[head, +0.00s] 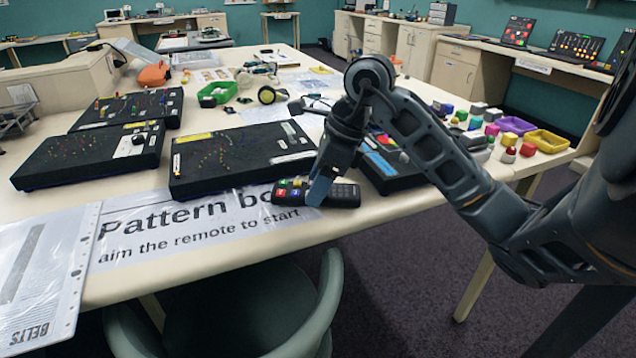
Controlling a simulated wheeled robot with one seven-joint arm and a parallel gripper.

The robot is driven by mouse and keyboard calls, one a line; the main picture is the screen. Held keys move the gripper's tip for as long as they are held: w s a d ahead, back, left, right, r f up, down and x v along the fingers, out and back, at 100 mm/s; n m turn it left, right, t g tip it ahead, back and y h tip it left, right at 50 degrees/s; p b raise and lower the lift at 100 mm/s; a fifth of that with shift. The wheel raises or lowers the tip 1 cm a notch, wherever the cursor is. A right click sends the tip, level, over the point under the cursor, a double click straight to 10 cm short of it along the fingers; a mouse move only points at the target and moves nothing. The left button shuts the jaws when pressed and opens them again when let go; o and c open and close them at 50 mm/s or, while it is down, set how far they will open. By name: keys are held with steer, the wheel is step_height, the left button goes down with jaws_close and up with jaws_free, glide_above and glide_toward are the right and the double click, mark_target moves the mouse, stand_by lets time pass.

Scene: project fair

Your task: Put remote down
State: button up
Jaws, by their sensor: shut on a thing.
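A black remote (345,195) with several coloured buttons at its left end is at the near edge of the table (190,262). My gripper (318,192) points down over the remote and is shut on it near its middle. The remote lies about level, just in front of the black pattern boards, over the right end of the sign (150,232). I cannot tell whether its underside touches the table. The far finger is hidden.
Black pattern boards (235,158) fill the table behind the remote. Coloured blocks (490,130) and trays (545,141) are at the right. A plastic sleeve (40,270) lies at the front left. A green chair (325,300) stands below the near edge.

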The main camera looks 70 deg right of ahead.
steer(key=shift+f, duration=0.4)
steer(key=shift+f+b, duration=0.15)
steer(key=shift+b, duration=0.15)
steer(key=o, duration=1.2)
steer(key=shift+c, duration=0.2)
